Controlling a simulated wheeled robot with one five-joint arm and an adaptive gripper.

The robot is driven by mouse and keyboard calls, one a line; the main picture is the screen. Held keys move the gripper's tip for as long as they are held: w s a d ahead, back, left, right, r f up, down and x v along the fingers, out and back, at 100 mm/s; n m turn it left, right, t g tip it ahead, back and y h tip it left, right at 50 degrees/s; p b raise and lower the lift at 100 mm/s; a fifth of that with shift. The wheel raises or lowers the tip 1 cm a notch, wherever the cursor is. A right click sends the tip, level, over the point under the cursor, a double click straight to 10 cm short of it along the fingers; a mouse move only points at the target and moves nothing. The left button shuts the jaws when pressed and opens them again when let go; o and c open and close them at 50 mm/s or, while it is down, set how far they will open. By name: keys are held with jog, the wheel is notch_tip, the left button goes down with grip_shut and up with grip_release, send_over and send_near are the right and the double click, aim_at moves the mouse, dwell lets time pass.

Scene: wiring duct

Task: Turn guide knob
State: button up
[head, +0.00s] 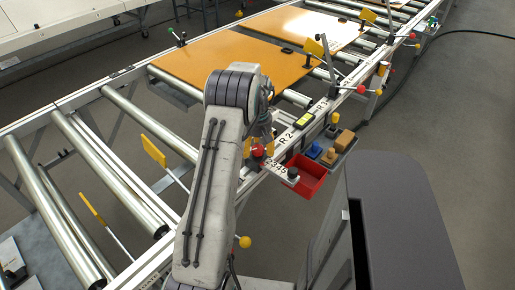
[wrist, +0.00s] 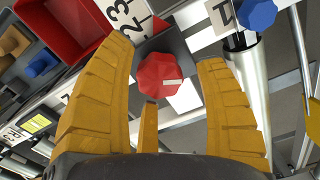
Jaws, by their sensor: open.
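The guide knob, a red faceted knob with a pale mark on its face, sits on a dark bracket in the wrist view (wrist: 163,76). In the head view a red knob (head: 257,150) shows at the rail beside my gripper (head: 264,134), which is partly hidden by my arm. In the wrist view my gripper (wrist: 163,55) is open, with its yellow fingers apart on either side of the red knob. A gap shows between the knob and each finger. I cannot tell how far the fingertips reach down around it.
A red bin (head: 305,178) hangs on the rail, with blue and tan parts (head: 344,138) in a tray beside it. A blue knob (wrist: 257,13) is near the right finger. Metal rollers (head: 112,170) and yellow flags (head: 153,150) stand left of my arm. Orange panels (head: 225,62) lie beyond.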

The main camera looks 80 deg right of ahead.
aim_at(258, 148)
notch_tip(258, 148, up, 12)
dwell(0.6)
dwell(0.8)
